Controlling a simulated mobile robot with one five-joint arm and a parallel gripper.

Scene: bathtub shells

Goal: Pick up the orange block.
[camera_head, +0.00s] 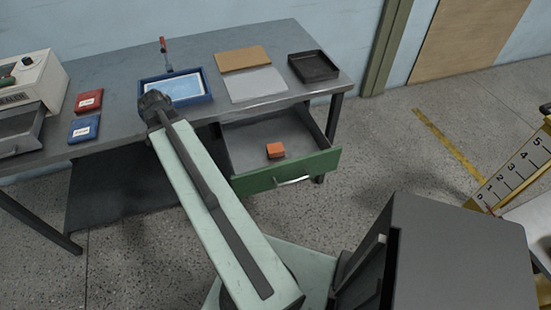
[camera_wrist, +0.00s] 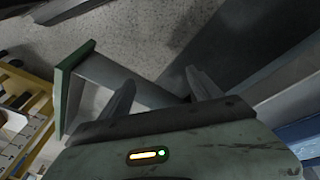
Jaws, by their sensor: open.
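The orange block (camera_head: 275,151) lies on the floor of the open grey drawer (camera_head: 247,139), near its green front (camera_head: 290,172). The block does not show in the wrist view. My gripper (camera_wrist: 161,92) is open there, its two fingers spread with nothing held between them. The green drawer front (camera_wrist: 72,84) appears left of the fingers in the wrist view. In the head view my arm reaches toward the table left of the drawer, and my fingers cannot be made out.
The drawer hangs under a grey table (camera_head: 118,93). On top are a blue tray (camera_head: 207,97), a cork-coloured board (camera_head: 243,58), a pale sheet (camera_head: 257,85), a black tray (camera_head: 314,67) and red (camera_head: 88,101) and blue (camera_head: 84,128) packets. A yellow numbered rack (camera_head: 515,175) stands right.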

